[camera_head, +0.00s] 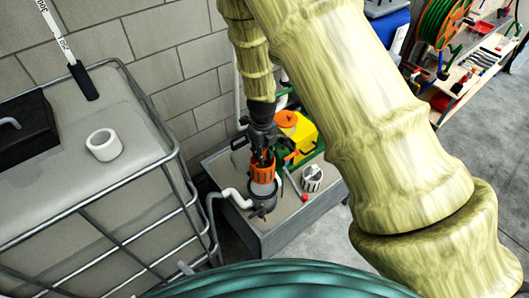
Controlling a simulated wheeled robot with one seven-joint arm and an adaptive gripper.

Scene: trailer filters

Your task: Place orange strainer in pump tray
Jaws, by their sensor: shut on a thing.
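My gripper (262,155) points down over the grey pump tray (280,240). It is shut on the orange strainer (263,171), a ribbed cage held upright between the fingers. The strainer is directly above or at the top of a pale cylindrical housing (263,188) in the tray; I cannot tell whether they touch. The fingers hide part of the strainer, and my arm hides the right end of the tray.
A white and black cap-like part (312,178) and a red ball-ended lever (304,197) are in the tray. A yellow and green pump (298,130) stands behind. A caged tank (100,190) with a white ring (104,145) is left. Shelves (470,60) stand back right.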

